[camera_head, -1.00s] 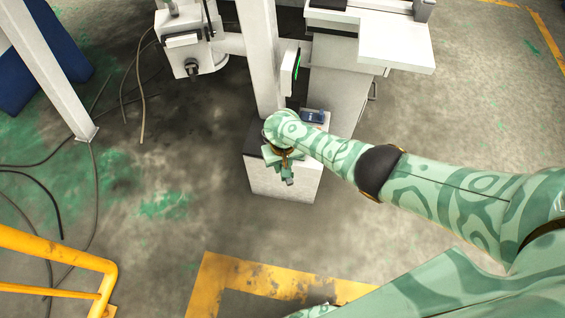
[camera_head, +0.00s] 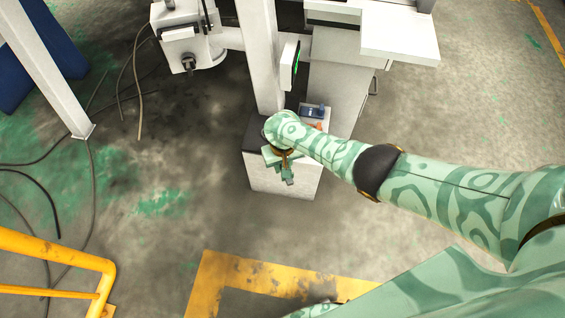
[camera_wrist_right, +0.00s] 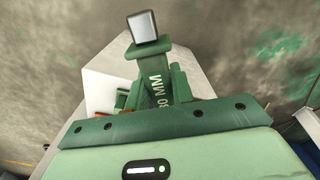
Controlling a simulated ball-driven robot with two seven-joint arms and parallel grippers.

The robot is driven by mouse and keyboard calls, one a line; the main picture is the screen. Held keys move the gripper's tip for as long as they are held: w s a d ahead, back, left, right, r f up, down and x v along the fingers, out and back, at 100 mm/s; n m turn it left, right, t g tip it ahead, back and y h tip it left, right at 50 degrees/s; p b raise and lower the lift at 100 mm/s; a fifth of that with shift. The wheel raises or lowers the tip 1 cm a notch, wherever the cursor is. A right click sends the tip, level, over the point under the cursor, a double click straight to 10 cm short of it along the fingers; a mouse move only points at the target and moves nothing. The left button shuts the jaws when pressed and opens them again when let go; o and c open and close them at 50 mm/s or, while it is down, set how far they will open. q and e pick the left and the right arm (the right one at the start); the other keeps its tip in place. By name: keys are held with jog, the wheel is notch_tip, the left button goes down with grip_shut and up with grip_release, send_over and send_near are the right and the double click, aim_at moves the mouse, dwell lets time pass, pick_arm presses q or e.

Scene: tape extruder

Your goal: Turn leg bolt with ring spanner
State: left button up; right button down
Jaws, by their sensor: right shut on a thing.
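My right gripper (camera_head: 284,170) hangs in front of the white base block (camera_head: 290,185) at the foot of the machine's column. In the head view the spanner is mostly hidden by my gripper and wrist. I cannot make out the leg bolt in either view. My left gripper is not in view.
The white column (camera_head: 262,60) rises behind my right wrist. A blue device (camera_head: 312,111) lies on the base block beside it. Yellow railing (camera_head: 60,255) stands at lower left, and cables (camera_head: 90,190) lie on the floor. The floor in front of the block is clear.

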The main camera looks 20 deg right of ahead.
jog(key=shift+a, duration=0.1)
jog(key=shift+w+a+m, duration=0.2)
jog(key=shift+a+m, duration=0.8)
jog(key=shift+a, duration=0.2)
jog(key=shift+w+a+m+b, duration=0.2)
jog(key=shift+w+a+m, duration=0.05)
jog(key=shift+a+m, duration=0.3)
jog(key=shift+w+a+m+b, duration=0.2)
jog(key=shift+a+m, duration=0.25)
jog(key=shift+a, duration=0.2)
jog(key=shift+a, duration=0.1)
